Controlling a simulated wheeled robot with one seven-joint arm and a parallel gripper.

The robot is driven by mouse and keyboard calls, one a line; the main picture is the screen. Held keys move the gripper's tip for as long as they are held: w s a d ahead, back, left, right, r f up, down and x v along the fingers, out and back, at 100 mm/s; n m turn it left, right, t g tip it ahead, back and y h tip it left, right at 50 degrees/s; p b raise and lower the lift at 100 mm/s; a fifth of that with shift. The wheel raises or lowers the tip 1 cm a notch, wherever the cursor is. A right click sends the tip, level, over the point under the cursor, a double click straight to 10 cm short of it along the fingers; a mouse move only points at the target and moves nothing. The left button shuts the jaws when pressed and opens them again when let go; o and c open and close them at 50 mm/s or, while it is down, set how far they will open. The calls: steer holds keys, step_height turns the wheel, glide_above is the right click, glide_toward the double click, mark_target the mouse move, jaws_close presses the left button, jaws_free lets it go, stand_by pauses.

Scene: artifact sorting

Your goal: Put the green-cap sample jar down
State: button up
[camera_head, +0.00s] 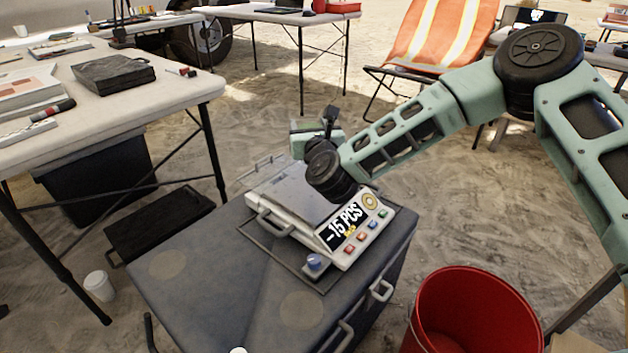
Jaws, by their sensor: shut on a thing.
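My gripper (318,132) is above the far side of a white scale (290,222) on a grey case, with my black wrist in front of it. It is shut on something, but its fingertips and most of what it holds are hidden. I cannot make out the green-cap sample jar in this view; it fits being the hidden held thing. The scale's display (347,226) reads -15 PCS. A small blue-capped jar (314,264) stands at the scale's near corner.
The grey case top (205,290) is clear to the left and front, with faint round marks. A red bucket (472,310) stands right of the case. A cluttered table (190,92) is at left, a white cup (99,285) on the sand, an orange folding chair (440,40) behind.

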step_height(320, 180, down, 9)
steer(key=shift+f+b, duration=0.1)
steer(key=shift+b, duration=1.1)
steer(key=shift+f, duration=0.2)
steer(key=o, duration=1.4)
steer(key=shift+c, duration=0.2)
steer(key=shift+r, duration=0.2)
